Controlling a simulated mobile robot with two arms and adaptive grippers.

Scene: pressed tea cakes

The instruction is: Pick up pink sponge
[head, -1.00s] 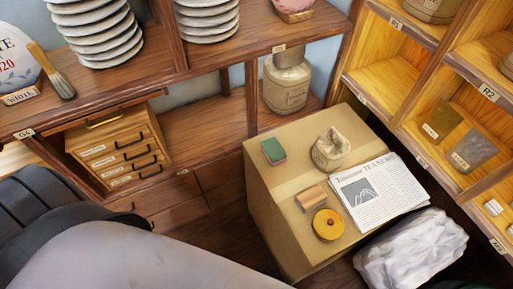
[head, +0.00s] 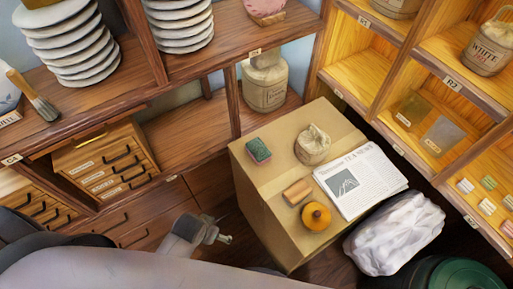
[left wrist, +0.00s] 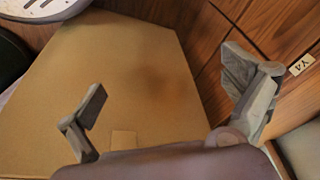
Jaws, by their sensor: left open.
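A small sponge (head: 258,150), dark green on top with a pink side, lies on the cardboard box (head: 245,190) near its back left corner. My left gripper (head: 214,232) is left of the box and lower than its top, apart from the sponge. In the left wrist view my left gripper (left wrist: 168,88) has its fingers spread wide and empty, facing a plain side of the cardboard box (left wrist: 110,60). The sponge is not visible in that view. My right gripper is not in view.
The box also holds a beige cloth bundle (head: 312,146), a wooden block (head: 297,192), an orange round object (head: 316,216) and a newspaper (head: 362,180). A white crumpled bag (head: 395,233) stands right of it. Wooden shelves with plates (head: 75,45) and drawers (head: 110,170) line the back left.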

